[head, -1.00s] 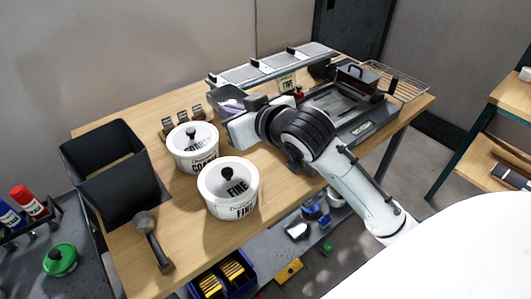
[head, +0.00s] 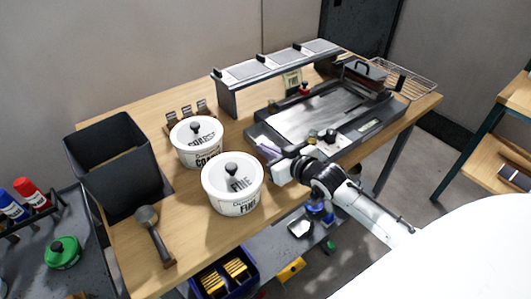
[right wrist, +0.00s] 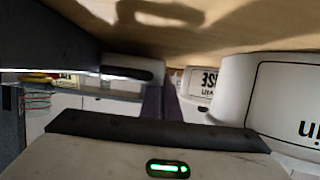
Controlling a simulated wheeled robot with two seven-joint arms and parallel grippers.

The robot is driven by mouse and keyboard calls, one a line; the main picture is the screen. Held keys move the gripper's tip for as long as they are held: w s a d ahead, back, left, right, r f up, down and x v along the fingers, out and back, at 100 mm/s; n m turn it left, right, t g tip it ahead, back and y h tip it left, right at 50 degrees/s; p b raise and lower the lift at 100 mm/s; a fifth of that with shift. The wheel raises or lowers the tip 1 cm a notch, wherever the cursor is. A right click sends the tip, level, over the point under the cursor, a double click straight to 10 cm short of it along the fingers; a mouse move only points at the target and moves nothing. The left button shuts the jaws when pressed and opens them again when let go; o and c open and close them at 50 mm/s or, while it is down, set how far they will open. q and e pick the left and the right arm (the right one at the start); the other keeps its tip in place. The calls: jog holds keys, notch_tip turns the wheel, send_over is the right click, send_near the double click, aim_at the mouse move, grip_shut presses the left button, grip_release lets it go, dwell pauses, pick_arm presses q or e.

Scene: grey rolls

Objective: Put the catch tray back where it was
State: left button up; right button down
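My right gripper (head: 267,150) is by the tray's near left corner, just right of the FINE pot. Its purplish fingers also show in the right wrist view (right wrist: 162,105), side by side with no clear gap. Nothing is visibly held between them. My left gripper is out of view.
The white FINE pot (head: 232,186) and the COARSE pot (head: 197,145) stand close left of the gripper. A raised shelf (head: 280,66) with grey slabs stands behind.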

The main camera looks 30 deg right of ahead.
jog(key=shift+f, duration=0.6)
jog(key=c, duration=2.5)
grip_release()
jog(key=shift+f, duration=0.2)
jog(key=o, duration=0.5)
jog(key=shift+r, duration=0.15)
jog(key=shift+s+r, duration=0.1)
jog(key=shift+s, duration=0.05)
jog(key=v, duration=1.1)
jog(key=shift+s+d+r+p, duration=0.1)
jog(key=shift+s+r+p, duration=0.1)
jog(key=shift+s+p, duration=0.1)
